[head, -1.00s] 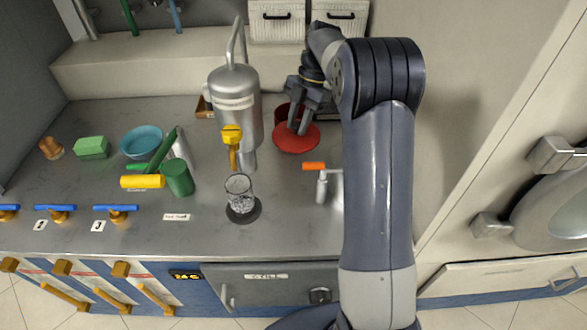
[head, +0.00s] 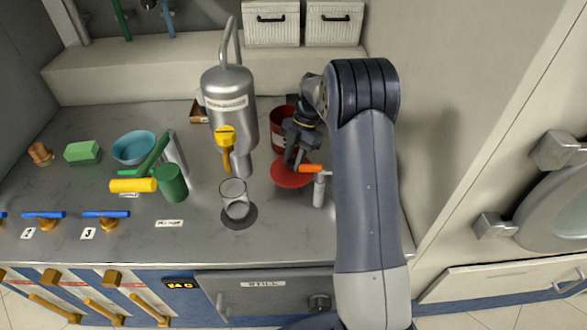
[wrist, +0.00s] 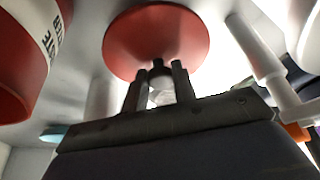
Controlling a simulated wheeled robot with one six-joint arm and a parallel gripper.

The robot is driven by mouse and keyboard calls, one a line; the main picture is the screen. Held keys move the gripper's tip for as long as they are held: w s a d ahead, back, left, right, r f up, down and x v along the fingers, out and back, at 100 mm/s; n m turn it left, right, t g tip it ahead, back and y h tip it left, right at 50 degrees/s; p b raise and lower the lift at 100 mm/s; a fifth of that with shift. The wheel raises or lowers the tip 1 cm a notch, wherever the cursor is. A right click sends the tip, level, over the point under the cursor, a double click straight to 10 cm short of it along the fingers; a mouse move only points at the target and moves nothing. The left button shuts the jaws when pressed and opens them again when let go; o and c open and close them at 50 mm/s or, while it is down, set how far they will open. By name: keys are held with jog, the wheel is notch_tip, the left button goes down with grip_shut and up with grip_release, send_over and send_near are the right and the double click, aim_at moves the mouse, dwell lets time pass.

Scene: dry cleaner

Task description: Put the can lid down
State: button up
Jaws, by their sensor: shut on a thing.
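The can lid (head: 288,176) is a flat red disc. In the wrist view the lid (wrist: 157,30) fills the top middle. My gripper (head: 292,162) is shut on the lid's small knob, which shows between the fingers (wrist: 161,78) in the wrist view. The lid is over the counter in front of the red can (head: 280,132), clear of its mouth. I cannot tell whether the lid touches the counter. The can stands behind my gripper, partly hidden by it; the labelled can (wrist: 25,60) also shows at left in the wrist view.
An orange-handled tap (head: 318,188) stands just right of the lid. A metal still (head: 230,95) with a yellow tap is to the left, above a glass (head: 235,200) on a dark disc. Bare counter (head: 290,230) lies in front of the lid.

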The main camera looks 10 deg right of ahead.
jog(key=shift+f, duration=1.95)
jog(key=o, duration=1)
jog(key=shift+f, duration=0.1)
jog(key=v, duration=1.2)
